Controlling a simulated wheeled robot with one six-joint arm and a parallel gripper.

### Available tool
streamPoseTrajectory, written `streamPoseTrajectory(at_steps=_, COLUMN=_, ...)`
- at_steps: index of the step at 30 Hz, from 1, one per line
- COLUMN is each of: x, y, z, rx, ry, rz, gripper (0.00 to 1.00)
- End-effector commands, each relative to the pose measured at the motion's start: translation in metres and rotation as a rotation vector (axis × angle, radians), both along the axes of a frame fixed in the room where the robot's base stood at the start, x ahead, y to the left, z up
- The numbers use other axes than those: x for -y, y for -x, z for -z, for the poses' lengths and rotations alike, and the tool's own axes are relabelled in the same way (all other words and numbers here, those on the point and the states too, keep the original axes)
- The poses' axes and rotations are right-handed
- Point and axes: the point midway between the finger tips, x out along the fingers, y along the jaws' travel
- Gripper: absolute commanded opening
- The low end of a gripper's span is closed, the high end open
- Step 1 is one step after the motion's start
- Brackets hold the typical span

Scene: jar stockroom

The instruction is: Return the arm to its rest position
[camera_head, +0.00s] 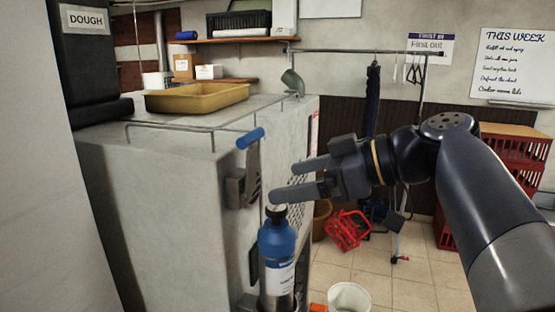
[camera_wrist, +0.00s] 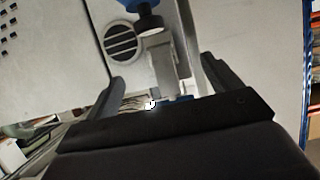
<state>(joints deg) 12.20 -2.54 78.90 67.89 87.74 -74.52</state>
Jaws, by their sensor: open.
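My gripper (camera_head: 287,182) is at the end of my dark arm, which reaches in from the right in the head view. Its two fingers point left and are apart, with nothing between them. In the wrist view my gripper (camera_wrist: 165,85) also shows as two spread dark fingers. Below the fingertips in the head view, a blue-topped bottle (camera_head: 277,240) with a black cap stands upright beside the pale machine. The lower finger is close above the cap; I cannot tell whether they touch.
The large pale machine (camera_head: 170,190) stands left of my gripper, with a blue-handled lever (camera_head: 250,138) on its side and a yellow tray (camera_head: 197,98) on top. A red basket (camera_head: 346,231) and a white bucket (camera_head: 348,297) are on the floor. Red crates (camera_head: 515,150) stand behind my arm.

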Motion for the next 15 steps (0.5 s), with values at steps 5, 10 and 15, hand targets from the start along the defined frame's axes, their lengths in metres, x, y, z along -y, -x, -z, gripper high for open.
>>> streamPoseTrajectory(at_steps=5, x=0.004, y=0.001, z=0.016, rx=0.037, ry=-0.11, rz=0.001, gripper=0.85)
streamPoseTrajectory(at_steps=10, x=0.006, y=0.002, z=0.026, rx=0.074, ry=-0.216, rz=0.001, gripper=0.85)
streamPoseTrajectory(at_steps=15, x=0.007, y=0.002, z=0.036, rx=0.113, ry=-0.323, rz=0.002, gripper=0.85)
